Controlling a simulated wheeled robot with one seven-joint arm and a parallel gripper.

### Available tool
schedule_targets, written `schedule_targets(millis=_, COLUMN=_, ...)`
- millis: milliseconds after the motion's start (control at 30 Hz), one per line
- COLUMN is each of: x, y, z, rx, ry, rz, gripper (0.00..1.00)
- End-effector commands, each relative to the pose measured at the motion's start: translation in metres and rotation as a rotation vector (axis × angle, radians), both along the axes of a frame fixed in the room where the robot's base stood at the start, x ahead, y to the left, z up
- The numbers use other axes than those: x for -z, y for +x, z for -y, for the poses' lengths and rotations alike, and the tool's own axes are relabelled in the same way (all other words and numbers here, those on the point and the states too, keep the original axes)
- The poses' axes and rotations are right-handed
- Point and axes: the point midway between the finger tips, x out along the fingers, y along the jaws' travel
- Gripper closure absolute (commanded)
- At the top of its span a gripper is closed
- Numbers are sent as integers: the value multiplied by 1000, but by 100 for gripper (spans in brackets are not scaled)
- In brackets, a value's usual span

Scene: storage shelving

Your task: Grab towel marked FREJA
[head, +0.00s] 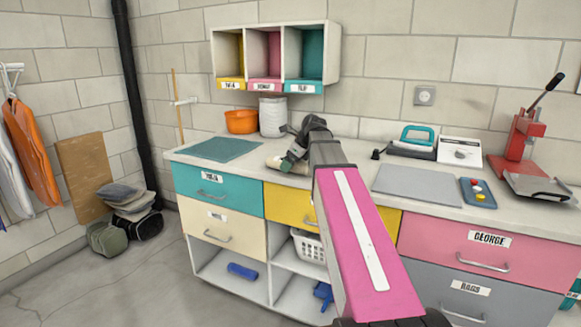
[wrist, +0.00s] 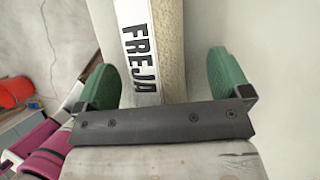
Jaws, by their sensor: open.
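The towel marked FREJA shows in the wrist view as a beige, textured roll (wrist: 173,45) with a white label strip (wrist: 136,40) reading FREJA along its left side. My gripper (wrist: 163,68) is open, with one green finger on each side of the towel and gaps between. I cannot tell how deep the towel sits between the fingers. My arm and gripper hide part of this roll.
A teal mat (head: 222,149) lies left of the roll. An orange bowl (head: 241,121) and white canister (head: 273,116) stand behind it. A cubby shelf (head: 333,58) hangs above. A grey mat (head: 416,184) and red press (head: 524,140) are at right.

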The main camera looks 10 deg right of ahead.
Motion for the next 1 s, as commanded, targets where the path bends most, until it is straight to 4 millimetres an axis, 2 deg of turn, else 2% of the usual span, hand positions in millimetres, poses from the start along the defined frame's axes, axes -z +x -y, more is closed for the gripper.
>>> schedule_targets(millis=167, x=0, y=0, z=0, rx=0, ry=-1, rz=1, gripper=4)
schedule_targets(millis=200, x=0, y=0, z=0, rx=0, ry=-1, rz=1, gripper=11)
schedule_targets(millis=267, x=0, y=0, z=0, rx=0, ry=-1, rz=1, gripper=31)
schedule_targets(millis=300, x=0, y=0, z=0, rx=0, ry=-1, rz=1, gripper=44)
schedule_targets(millis=367, x=0, y=0, z=0, rx=0, ry=-1, rz=1, gripper=63)
schedule_targets(millis=767, x=-3, y=0, z=0, rx=0, ry=0, rz=1, gripper=64)
schedule_targets(millis=1000, x=-22, y=1, z=0, rx=1, ry=1, rz=3, gripper=64)
